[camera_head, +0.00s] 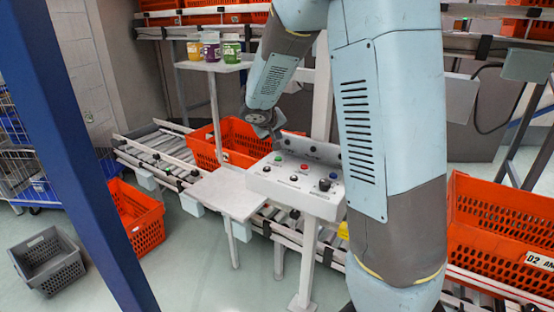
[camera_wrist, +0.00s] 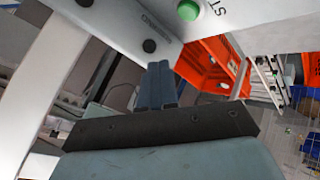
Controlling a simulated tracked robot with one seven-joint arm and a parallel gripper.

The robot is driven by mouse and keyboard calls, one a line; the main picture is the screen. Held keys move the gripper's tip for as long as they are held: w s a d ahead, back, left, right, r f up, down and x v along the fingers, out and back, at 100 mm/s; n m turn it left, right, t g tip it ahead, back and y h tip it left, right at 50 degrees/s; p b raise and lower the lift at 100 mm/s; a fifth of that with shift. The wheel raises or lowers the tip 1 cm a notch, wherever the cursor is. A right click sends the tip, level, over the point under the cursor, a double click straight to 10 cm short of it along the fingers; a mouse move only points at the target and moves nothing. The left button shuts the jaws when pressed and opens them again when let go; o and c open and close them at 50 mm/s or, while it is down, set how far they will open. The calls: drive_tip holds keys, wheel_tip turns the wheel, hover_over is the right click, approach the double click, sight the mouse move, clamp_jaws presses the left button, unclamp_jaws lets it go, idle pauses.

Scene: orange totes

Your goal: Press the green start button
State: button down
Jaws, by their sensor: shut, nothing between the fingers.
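The green start button (camera_head: 278,157) is a small round knob at the upper left of the white control panel (camera_head: 262,183). In the wrist view the green button (camera_wrist: 188,10) shows close up at the top edge, beside partly cut-off black lettering. My gripper (camera_wrist: 160,66) has its two dark fingers together with nothing between them. In that picture the fingertips lie below and left of the button, with a visible gap.
The panel also carries a red button (camera_head: 304,168), a black knob (camera_head: 324,184) and several small dark buttons. An orange tote (camera_head: 235,135) sits on the roller conveyor (camera_head: 160,150) behind. A shelf (camera_head: 213,66) with jars stands at upper left. A blue post (camera_head: 75,150) crosses the left side.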

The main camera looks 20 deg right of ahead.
sight(277, 159)
drive_tip(key=shift+f, duration=2.45)
drive_tip(key=shift+s+f, duration=0.1)
drive_tip(key=shift+f, duration=0.25)
